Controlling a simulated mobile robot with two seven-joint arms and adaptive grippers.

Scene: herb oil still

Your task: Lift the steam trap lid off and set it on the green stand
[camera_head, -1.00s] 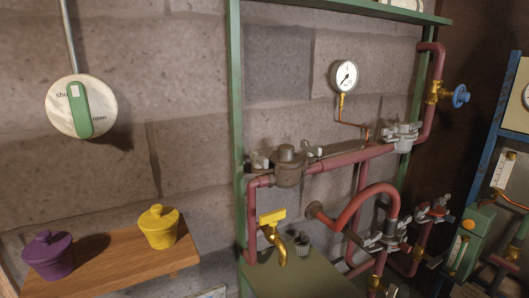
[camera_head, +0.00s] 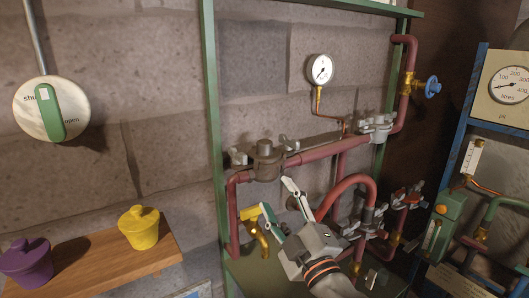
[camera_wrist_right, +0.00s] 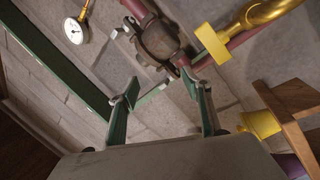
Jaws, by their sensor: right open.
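The grey steam trap (camera_head: 267,172) sits in the red pipe run. Its round knobbed lid (camera_head: 265,148) is on top, with clamp-like wing pieces at both sides. The trap also shows at the top of the right wrist view (camera_wrist_right: 158,42). My right gripper (camera_head: 278,198) is open and empty, below and slightly right of the trap, apart from it. Its two fingers also show in the right wrist view (camera_wrist_right: 160,88). A green bench top (camera_head: 245,275) lies below the pipes, partly hidden by my right arm; I cannot tell whether it is the green stand. My left gripper is out of view.
A yellow tap (camera_head: 255,228) is close to the left of my right gripper, and a curved red pipe (camera_head: 345,182) close to its right. A pressure gauge (camera_head: 320,69) hangs above. A wooden shelf (camera_head: 95,262) holds a yellow pot (camera_head: 139,230) and a purple pot (camera_head: 27,265).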

